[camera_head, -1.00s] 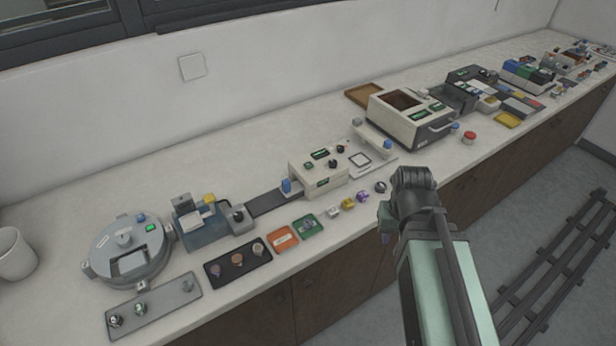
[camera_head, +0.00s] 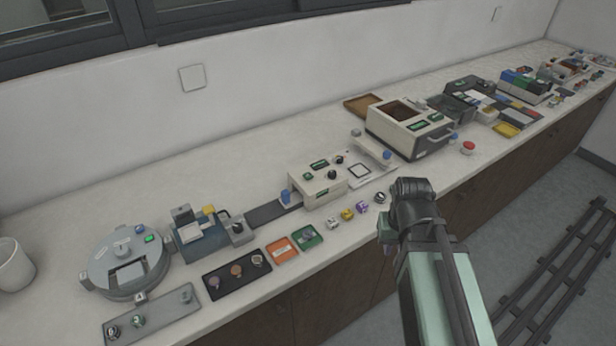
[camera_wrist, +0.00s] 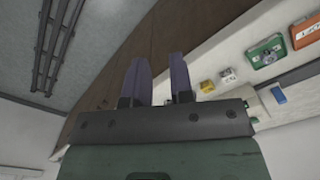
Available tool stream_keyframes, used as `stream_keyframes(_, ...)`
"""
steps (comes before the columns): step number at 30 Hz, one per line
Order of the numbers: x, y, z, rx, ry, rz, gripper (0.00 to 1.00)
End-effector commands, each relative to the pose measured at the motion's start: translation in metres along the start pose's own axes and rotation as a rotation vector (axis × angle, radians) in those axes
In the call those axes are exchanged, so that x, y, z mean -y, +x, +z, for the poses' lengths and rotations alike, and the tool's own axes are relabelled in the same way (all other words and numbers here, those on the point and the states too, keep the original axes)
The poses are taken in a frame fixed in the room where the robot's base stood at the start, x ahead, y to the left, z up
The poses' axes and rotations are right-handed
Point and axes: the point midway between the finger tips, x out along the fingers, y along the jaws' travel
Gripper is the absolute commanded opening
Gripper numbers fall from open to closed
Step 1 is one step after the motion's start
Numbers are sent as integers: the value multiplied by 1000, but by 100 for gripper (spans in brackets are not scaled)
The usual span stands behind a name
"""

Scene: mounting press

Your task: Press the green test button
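Several green spots show in the head view, and I cannot read which is the test button. A bright green button (camera_head: 149,238) sits on the round grey machine (camera_head: 107,262) at the left. A beige control box (camera_head: 318,183) near the middle has small dark-green panels on its top and front. My gripper (camera_wrist: 158,80) shows in the wrist view with its two fingers apart and nothing between them. It points over the counter's front edge and brown cabinet front. In the head view my arm hides most of the gripper, well right of the round machine.
Small knobs, an orange tray (camera_head: 282,250), a green tray (camera_head: 307,237) and a black tray (camera_head: 237,273) line the counter's front. A larger beige machine (camera_head: 405,128) and a red button (camera_head: 468,148) stand farther right. The counter behind the machines is mostly clear.

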Motion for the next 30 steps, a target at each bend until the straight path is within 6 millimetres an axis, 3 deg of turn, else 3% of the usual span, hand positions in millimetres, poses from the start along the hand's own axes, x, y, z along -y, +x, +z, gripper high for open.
stream_keyframes(1, 0, 0, 0, 0, 0, 0, 14)
stream_keyframes(4, 0, 0, 0, 0, 0, 0, 0)
stream_keyframes(30, 0, 0, 0, 0, 0, 0, 0)
